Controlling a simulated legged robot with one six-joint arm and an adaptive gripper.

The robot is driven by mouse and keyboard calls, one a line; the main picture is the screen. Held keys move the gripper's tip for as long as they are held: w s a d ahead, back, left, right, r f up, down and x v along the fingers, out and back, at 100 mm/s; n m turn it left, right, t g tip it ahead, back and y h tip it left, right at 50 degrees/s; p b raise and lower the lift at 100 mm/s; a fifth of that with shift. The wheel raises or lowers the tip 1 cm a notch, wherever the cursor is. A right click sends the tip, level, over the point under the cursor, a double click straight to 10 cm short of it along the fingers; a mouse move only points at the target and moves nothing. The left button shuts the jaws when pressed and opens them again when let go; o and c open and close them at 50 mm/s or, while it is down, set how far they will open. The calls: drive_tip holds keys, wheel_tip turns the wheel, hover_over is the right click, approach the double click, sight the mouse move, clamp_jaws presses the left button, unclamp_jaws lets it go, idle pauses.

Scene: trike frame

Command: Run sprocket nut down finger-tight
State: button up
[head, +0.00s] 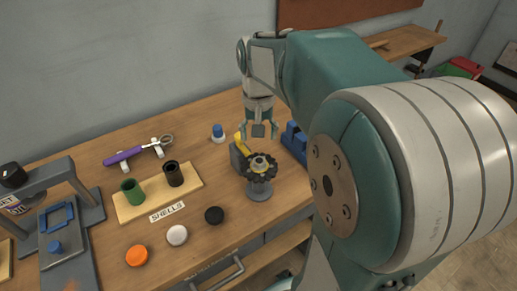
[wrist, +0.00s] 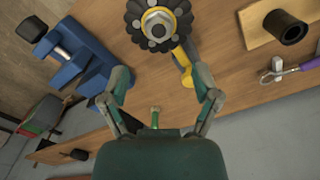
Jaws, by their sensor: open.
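The black toothed sprocket (head: 261,167) sits on a grey round stand on the bench. A pale metal nut (head: 260,160) shows at its centre. In the wrist view the sprocket (wrist: 158,20) is at the top, with the nut (wrist: 158,27) on a yellow part in its middle. My gripper (head: 259,132) hangs just behind and above the sprocket in the head view. In the wrist view my gripper's two fingers (wrist: 161,86) are spread apart with nothing between them, and the sprocket lies beyond the fingertips. How far the nut is threaded cannot be told.
A yellow-handled tool (head: 240,143) stands beside the sprocket, close to my gripper. A blue fixture (head: 294,141) is at its right. A wooden block with green and black cups (head: 173,174) lies left. Orange, white and black caps (head: 214,215) lie in front. A purple-handled tool (head: 124,155) rests at the back.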

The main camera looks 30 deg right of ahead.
drive_tip(key=shift+r, duration=1.8)
drive_tip(key=s+a+f+n+t, duration=0.1)
drive_tip(key=s+a+n+t, duration=0.4)
drive_tip(key=s+a, duration=0.6)
drive_tip(key=shift+s+f+n+t, duration=0.3)
drive_tip(key=shift+s+f+n, duration=0.1)
drive_tip(key=shift+s, duration=0.5)
drive_tip(key=shift+d, duration=0.2)
